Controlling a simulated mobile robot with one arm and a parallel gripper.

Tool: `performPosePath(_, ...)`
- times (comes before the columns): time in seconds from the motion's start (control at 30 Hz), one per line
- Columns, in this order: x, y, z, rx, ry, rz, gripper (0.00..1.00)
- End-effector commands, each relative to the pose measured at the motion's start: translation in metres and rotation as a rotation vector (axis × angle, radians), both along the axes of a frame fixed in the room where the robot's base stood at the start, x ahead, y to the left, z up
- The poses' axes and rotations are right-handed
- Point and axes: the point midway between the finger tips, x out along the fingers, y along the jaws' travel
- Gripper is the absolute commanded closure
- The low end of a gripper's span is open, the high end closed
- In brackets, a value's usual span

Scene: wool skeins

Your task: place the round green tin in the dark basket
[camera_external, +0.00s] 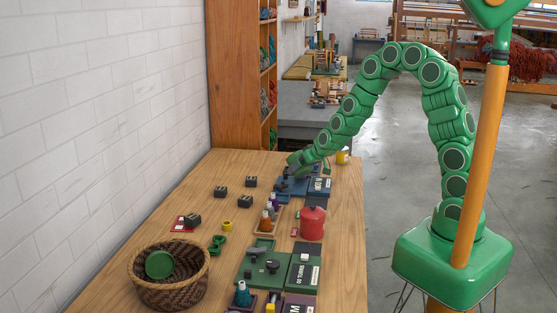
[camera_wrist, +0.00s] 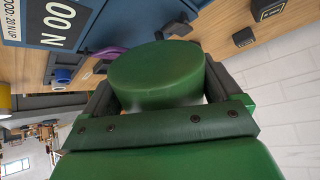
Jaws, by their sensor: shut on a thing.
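In the wrist view a round green tin (camera_wrist: 157,72) sits between the two dark fingers of my gripper (camera_wrist: 160,88), which is shut on it. In the external view my gripper (camera_external: 299,164) is at the far part of the table, by a blue case; the tin in it cannot be made out clearly there. The dark woven basket (camera_external: 180,295) stands at the near left of the table, well away from my gripper. A round green thing (camera_external: 159,264) lies inside the basket; I cannot tell what it is.
A red canister (camera_external: 312,222) and a green case (camera_external: 262,267) stand along the table's right side. Small black blocks (camera_external: 221,191), a yellow spool (camera_external: 227,227) and a green piece (camera_external: 217,244) lie between. A white wall (camera_external: 95,120) borders the left.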

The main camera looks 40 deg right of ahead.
Motion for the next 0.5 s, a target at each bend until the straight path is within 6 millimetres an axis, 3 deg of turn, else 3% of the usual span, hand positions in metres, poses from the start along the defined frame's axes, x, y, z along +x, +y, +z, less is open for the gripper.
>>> performPosePath(0.17,-0.002,0.028,-0.008,0.009,-0.100,0.042,0.49)
performPosePath(0.5,-0.009,0.113,-0.011,0.030,-0.271,0.111,0.49)
